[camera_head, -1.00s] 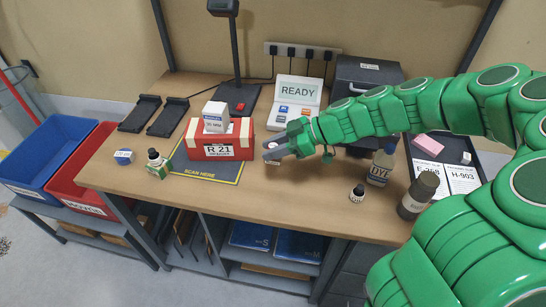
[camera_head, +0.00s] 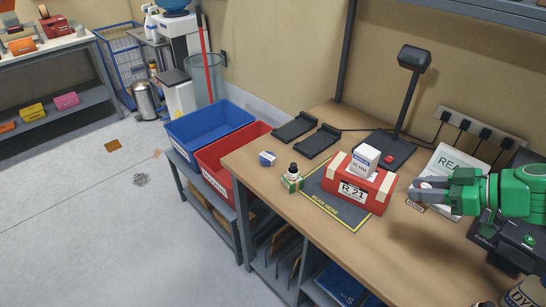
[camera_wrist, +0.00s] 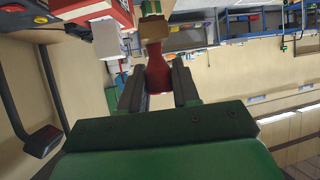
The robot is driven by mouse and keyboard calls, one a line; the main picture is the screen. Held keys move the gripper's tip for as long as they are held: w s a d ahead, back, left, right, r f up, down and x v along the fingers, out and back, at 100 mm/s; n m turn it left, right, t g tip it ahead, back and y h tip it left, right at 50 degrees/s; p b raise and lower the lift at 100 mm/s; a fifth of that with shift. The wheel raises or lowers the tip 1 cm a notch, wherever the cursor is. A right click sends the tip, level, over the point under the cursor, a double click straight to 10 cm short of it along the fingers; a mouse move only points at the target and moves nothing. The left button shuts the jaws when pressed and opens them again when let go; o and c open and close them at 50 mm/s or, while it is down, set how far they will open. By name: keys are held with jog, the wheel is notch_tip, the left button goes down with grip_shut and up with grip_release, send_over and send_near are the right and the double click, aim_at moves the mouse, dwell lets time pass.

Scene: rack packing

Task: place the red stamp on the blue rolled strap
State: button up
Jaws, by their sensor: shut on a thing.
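My gripper (camera_head: 434,190) is shut on the red stamp at the right of the head view, right of the red R 21 box. Its fingers hide most of the stamp there. In the wrist view the red stamp's handle (camera_wrist: 158,74) sits between the two dark fingers, with a tan block beyond it. The stamp appears to be held above the table. The blue rolled strap (camera_head: 267,158) is a small blue roll with a white label, near the table's left end. It is well left of my gripper and apart from it.
The red R 21 box (camera_head: 359,188) with a white carton (camera_head: 365,158) on top stands between gripper and strap. A green-labelled bottle (camera_head: 292,178) stands right of the strap. Black trays (camera_head: 316,142) lie behind. A red bin (camera_head: 213,166) and blue bin (camera_head: 196,134) are beyond the left edge.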

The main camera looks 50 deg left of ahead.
aim_at(426, 187)
notch_tip(426, 187, up, 4)
jog(key=shift+f, duration=0.25)
jog(key=shift+a+r, duration=0.2)
jog(key=shift+w+a+f, duration=0.1)
jog(key=shift+a, duration=0.3)
jog(key=a+n+g, duration=0.2)
jog(key=a, duration=1.8)
jog(key=s+a+n+g+h, duration=0.25)
jog(key=s+a, duration=0.75)
jog(key=a, duration=0.5)
jog(key=shift+y, duration=0.25)
jog(key=shift+w+a+f, duration=1.25)
jog(key=shift+a+f, duration=0.65)
jog(key=shift+f, duration=0.5)
jog(key=shift+w+a+f, duration=1.3)
jog(key=shift+a+f, duration=0.65)
jog(key=shift+f, duration=0.4)
jog(key=shift+w+a+f, duration=1.25)
jog(key=shift+a+f, duration=0.65)
jog(key=shift+f, duration=0.5)
jog(key=shift+a+f, duration=0.15)
jog(key=shift+f, duration=0.1)
jog(key=shift+w+f, duration=0.1)
jog(key=shift+f, duration=1.45)
